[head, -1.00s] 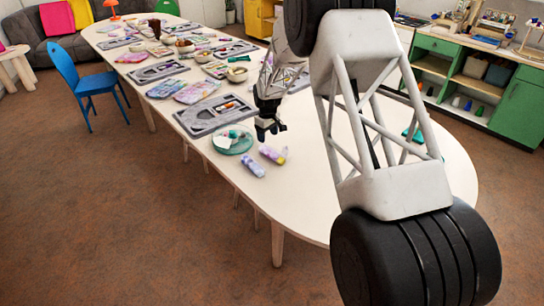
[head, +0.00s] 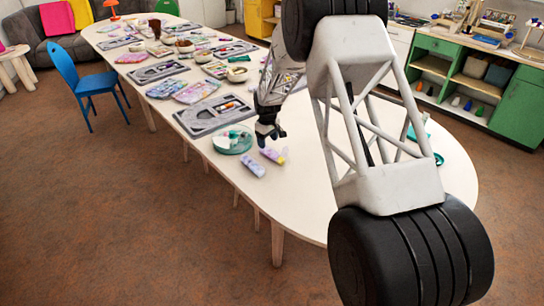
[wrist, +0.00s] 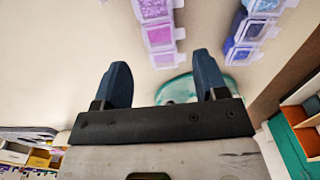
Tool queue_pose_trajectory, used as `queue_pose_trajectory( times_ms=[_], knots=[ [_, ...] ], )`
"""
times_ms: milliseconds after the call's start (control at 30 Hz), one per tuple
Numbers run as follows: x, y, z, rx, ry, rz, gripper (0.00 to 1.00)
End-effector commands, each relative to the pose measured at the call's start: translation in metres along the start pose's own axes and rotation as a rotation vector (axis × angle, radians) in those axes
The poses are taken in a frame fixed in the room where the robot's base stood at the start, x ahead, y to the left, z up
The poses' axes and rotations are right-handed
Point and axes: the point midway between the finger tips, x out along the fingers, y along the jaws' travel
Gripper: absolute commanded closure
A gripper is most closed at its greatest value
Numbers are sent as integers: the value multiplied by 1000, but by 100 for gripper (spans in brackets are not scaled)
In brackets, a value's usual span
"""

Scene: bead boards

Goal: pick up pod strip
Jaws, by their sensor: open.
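Two pod strips lie on the white table near its front edge. In the head view one is pink-purple with a yellow end (head: 272,155) and the other is lilac (head: 251,166). The wrist view shows a pink-purple strip (wrist: 157,28) and a blue-purple strip (wrist: 250,32), both of small lidded boxes. My gripper (head: 268,136) is above the table, just behind the pink-purple strip in the head view. In the wrist view my open gripper (wrist: 163,70) has nothing between its fingers. The pink-purple strip lies ahead of the gap, and the blue-purple one lies farther right.
A round teal-rimmed dish (head: 246,147) with small items stands left of my gripper. Grey bead boards (head: 214,115), coloured trays (head: 196,92) and bowls fill the table beyond. The table right of the strips is mostly clear. My arm link hides part of it.

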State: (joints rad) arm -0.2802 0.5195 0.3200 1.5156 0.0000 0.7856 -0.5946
Motion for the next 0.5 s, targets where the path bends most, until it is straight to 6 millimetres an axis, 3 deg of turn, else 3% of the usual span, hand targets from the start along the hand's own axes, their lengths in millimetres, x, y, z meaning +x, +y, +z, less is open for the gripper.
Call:
queue_pose_trajectory(
  times_ms=[500],
  knots=[
    [48,-2,2,0,-2,-1,34]
  ],
)
